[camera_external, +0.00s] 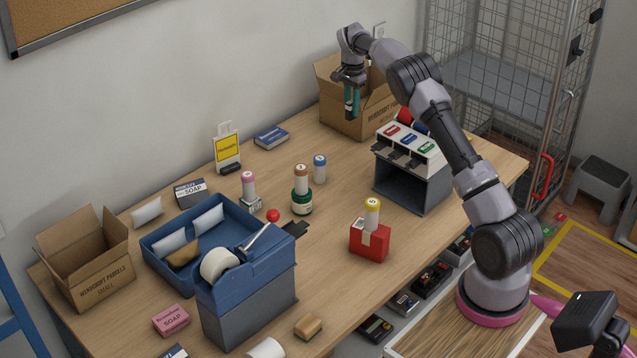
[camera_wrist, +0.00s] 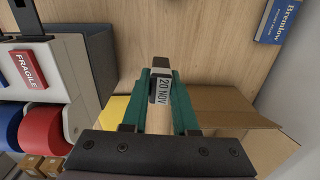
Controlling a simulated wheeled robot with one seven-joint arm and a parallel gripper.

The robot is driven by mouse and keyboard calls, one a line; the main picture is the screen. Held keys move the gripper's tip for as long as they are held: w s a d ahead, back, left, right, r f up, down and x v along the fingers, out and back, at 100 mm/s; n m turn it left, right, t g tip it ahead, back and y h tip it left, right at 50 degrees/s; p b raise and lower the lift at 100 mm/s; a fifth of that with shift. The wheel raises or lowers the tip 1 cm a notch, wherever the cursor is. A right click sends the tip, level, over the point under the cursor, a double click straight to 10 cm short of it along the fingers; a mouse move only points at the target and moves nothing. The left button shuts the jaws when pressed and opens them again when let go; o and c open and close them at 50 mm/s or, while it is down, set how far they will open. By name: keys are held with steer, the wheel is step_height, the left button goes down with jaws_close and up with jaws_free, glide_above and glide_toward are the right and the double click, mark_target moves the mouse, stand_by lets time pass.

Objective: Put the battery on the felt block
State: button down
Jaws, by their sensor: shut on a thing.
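My gripper (camera_external: 352,113), with teal fingers, is raised near the cardboard box at the back of the counter. It also shows in the wrist view (camera_wrist: 160,82), shut on a pale wooden-looking piece (camera_wrist: 160,118) with a dark part and a label (camera_wrist: 163,90) reading "20 NOV". I cannot tell what this piece is. I cannot pick out a battery or a felt block for sure. Colour-topped cylinders stand on the counter: a pink one (camera_external: 248,184) on a small block, an orange one (camera_external: 301,178) on a green base, a blue one (camera_external: 320,169), and a yellow one (camera_external: 372,214) on a red block (camera_external: 369,242).
The cardboard box (camera_external: 338,115) stands open near the gripper. A grey stand (camera_external: 410,183) with coloured labels is in front. A blue tray (camera_external: 160,257), a tape dispenser (camera_external: 246,300) and a small box (camera_external: 88,285) fill the left. The counter's middle is partly clear.

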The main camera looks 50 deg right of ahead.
step_height(320, 180, up, 14)
steer(key=s+a+r+n, duration=0.1)
steer(key=s+a+n, duration=0.15)
steer(key=a, duration=1.15)
steer(key=s+a+r+n, duration=0.1)
steer(key=a+n, duration=0.3)
steer(key=a, duration=1)
steer(key=n, duration=1.2)
glide_above(308, 318)
step_height(308, 318, down, 30)
steer(key=shift+f, duration=0.25)
